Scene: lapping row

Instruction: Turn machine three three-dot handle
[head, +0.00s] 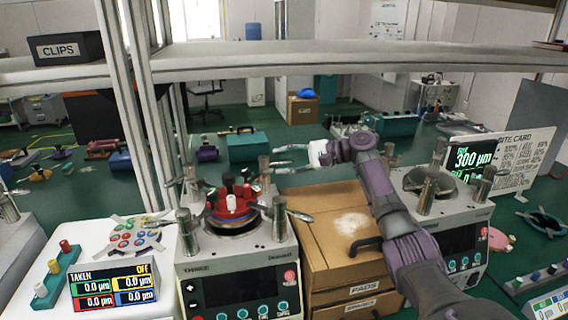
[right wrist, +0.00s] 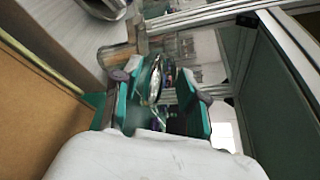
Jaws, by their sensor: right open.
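Machine three (head: 237,275), a grey lapping machine labelled THREE, stands left of centre in the head view. Metal posts with lever handles surround its round plate, which bears a red carrier (head: 232,205) with red and dark knobs. One lever handle (head: 298,215) points right from the front right post. I cannot make out dots on any handle. My right gripper (head: 280,160) is open, above and behind the machine's right side. In the right wrist view, a shiny metal piece (right wrist: 155,82) shows between the teal fingers; contact cannot be told. My left gripper is not in view.
A cardboard-coloured drawer unit (head: 325,225) labelled PADS stands right of machine three, under my right arm. Another machine (head: 440,220) stands further right. A TAKEN display (head: 112,287) is at left. A shelf beam (head: 300,55) crosses above.

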